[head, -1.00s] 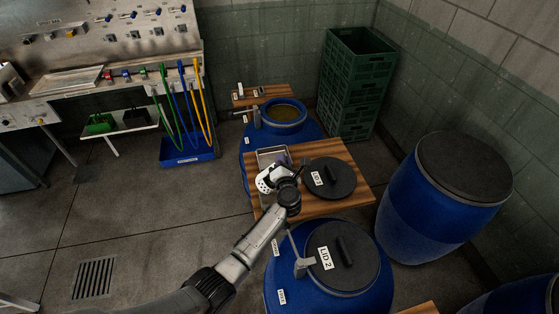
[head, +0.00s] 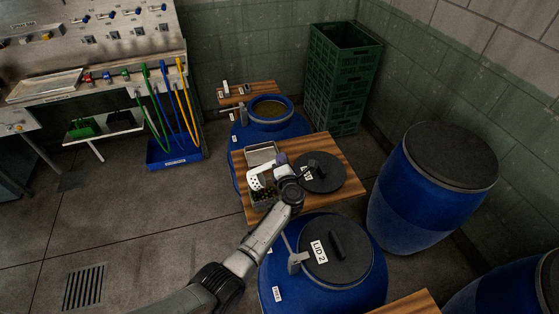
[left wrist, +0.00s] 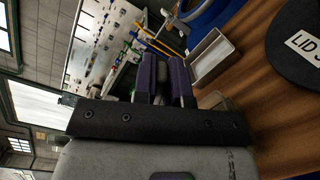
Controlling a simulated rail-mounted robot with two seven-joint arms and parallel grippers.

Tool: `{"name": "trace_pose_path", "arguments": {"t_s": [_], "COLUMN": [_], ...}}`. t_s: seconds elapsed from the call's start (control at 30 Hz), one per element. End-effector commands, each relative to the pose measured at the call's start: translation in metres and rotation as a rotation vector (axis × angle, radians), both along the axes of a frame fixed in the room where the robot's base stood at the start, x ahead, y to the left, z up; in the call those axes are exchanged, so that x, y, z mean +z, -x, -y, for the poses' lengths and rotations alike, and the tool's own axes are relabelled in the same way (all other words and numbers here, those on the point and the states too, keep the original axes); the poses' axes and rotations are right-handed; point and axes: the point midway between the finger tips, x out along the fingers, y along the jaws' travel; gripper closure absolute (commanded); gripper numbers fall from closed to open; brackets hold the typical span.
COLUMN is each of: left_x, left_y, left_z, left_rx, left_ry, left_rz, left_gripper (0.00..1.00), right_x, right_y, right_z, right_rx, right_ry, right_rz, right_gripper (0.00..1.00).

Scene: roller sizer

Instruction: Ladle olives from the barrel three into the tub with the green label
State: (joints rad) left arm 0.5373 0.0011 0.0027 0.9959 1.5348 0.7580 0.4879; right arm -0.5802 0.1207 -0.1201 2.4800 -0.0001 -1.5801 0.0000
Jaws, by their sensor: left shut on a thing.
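The open blue barrel (head: 236,165) at the back holds brownish liquid, and its black lid marked LID 3 (head: 320,180) lies on the wooden board (head: 341,153) in front. My left gripper (head: 281,158) is over that board, left of the lid. It is shut on what seems to be the ladle, mostly hidden. A white piece with dark spots (head: 254,178) shows beside it; I cannot tell if it is the ladle's bowl. Below this, a small tub (head: 264,200) with dark contents stands on the board. No green label is readable. The purple fingers (left wrist: 164,78) show in the left wrist view.
A metal tray (head: 262,153) sits on the board's far left. Barrel two's lid, LID 2 (head: 338,250), is in front. A closed blue barrel (head: 412,215) and stacked green crates (head: 338,80) stand at the right and back. The floor at left is mostly clear.

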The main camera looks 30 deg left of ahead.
Motion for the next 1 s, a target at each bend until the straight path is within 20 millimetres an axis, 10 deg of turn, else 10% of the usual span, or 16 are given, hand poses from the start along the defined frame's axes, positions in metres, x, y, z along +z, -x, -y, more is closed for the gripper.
{"name": "trace_pose_path", "arguments": {"t_s": [1.0], "left_x": [-0.029], "left_y": [-0.017], "left_z": [0.018], "left_rx": [0.000], "left_ry": [-0.187], "left_rz": [-0.176], "left_gripper": [1.00], "right_x": [-0.024], "right_y": [0.000], "right_z": [0.000], "right_rx": [-0.001], "right_ry": [0.000], "right_rz": [0.000], "right_gripper": [0.57]}}
